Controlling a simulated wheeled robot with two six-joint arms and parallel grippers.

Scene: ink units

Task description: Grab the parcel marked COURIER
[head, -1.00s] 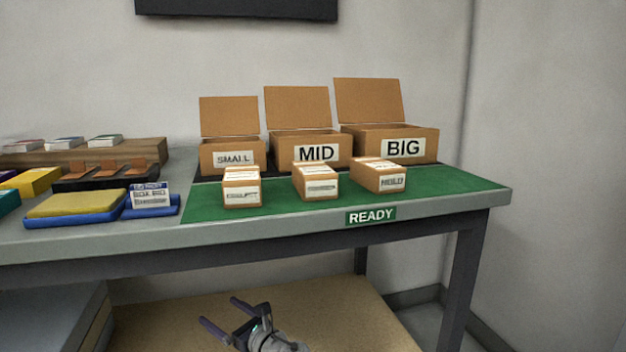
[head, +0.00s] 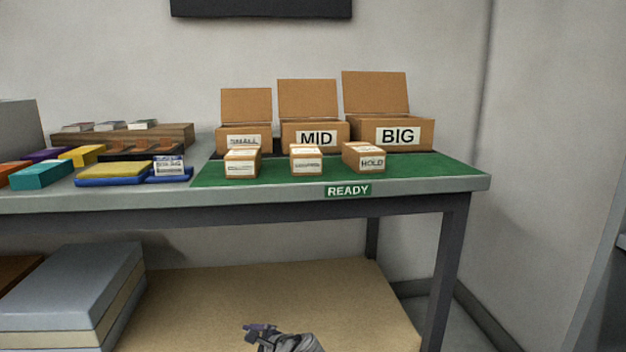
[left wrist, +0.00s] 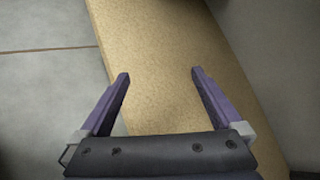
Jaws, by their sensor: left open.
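Three small brown parcels stand in a row on the green mat. The right parcel (head: 364,158) has a label that reads HOLD. The left parcel (head: 242,163) and the middle parcel (head: 306,160) have white labels too small and blurred to read, so I cannot tell which one is marked COURIER. My left gripper (head: 262,329) is low at the bottom of the head view, well below the tabletop and apart from the parcels. In the left wrist view it (left wrist: 160,74) is open and empty above the tan lower board. My right gripper is not in view.
Open boxes marked SMALL (head: 238,141), MID (head: 330,141) and BIG (head: 411,135) stand behind the parcels. The table's front edge carries a READY sign (head: 348,191). Coloured blocks and trays (head: 110,174) fill the left side. The mat's right end (head: 440,170) is clear.

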